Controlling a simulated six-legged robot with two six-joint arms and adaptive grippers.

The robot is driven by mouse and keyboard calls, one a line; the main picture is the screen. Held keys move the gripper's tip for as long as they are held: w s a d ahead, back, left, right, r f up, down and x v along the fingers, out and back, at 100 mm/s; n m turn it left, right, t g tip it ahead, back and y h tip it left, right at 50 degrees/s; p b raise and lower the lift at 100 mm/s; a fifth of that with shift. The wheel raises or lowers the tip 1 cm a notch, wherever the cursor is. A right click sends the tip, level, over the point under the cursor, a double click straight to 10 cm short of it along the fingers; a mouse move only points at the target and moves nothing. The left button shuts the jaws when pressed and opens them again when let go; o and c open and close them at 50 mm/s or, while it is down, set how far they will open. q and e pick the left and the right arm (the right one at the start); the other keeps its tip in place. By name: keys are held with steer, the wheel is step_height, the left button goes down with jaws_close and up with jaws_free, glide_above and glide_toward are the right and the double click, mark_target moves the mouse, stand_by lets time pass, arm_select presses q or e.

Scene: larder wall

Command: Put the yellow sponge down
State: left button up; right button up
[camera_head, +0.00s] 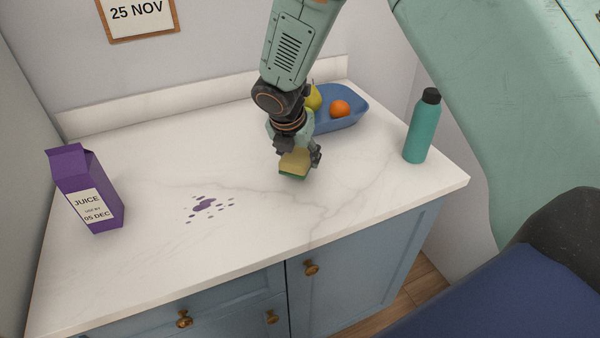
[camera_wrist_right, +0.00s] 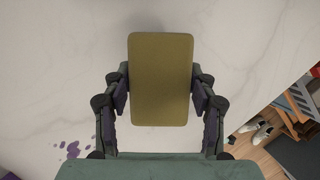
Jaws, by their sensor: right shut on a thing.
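My right gripper (camera_head: 296,156) is shut on the yellow sponge (camera_head: 294,161), which has a green underside. The sponge is at or just above the white countertop (camera_head: 260,215), right of the purple spill; I cannot tell whether it touches. In the right wrist view the sponge (camera_wrist_right: 160,80) sits between the two fingers of the gripper (camera_wrist_right: 160,88), held by its sides, with marble below it. My left gripper is not in view.
A purple juice carton (camera_head: 87,190) stands at the left. A purple spill (camera_head: 204,205) marks the counter's middle. A blue tray (camera_head: 350,120) with an orange (camera_head: 340,108) and a pear (camera_head: 313,98) is behind my gripper. A teal bottle (camera_head: 421,130) stands at the right.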

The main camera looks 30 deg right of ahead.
steer(key=shift+w+f, duration=0.3)
steer(key=shift+f, duration=0.15)
steer(key=shift+a+f, duration=0.15)
steer(key=shift+f, duration=0.2)
steer(key=shift+s+f+b, duration=0.2)
steer(key=shift+f+b, duration=0.1)
steer(key=shift+f, duration=0.15)
steer(key=shift+s+f+b, duration=0.2)
steer(key=shift+f+b, duration=0.05)
steer(key=shift+f, duration=0.2)
steer(key=shift+s+f, duration=0.15)
steer(key=shift+f, duration=0.05)
steer(key=shift+w+f, duration=0.1)
steer(key=shift+w, duration=0.15)
steer(key=shift+w+f, duration=0.15)
steer(key=shift+w, duration=0.05)
steer(key=shift+f, duration=0.15)
steer(key=shift+s, duration=0.35)
steer(key=o, duration=0.9)
steer(key=shift+s, duration=0.1)
steer(key=shift+o, duration=1.4)
steer(key=shift+w+f, duration=0.1)
steer(key=shift+w, duration=0.1)
steer(key=shift+o, duration=0.2)
steer(key=shift+w, duration=0.15)
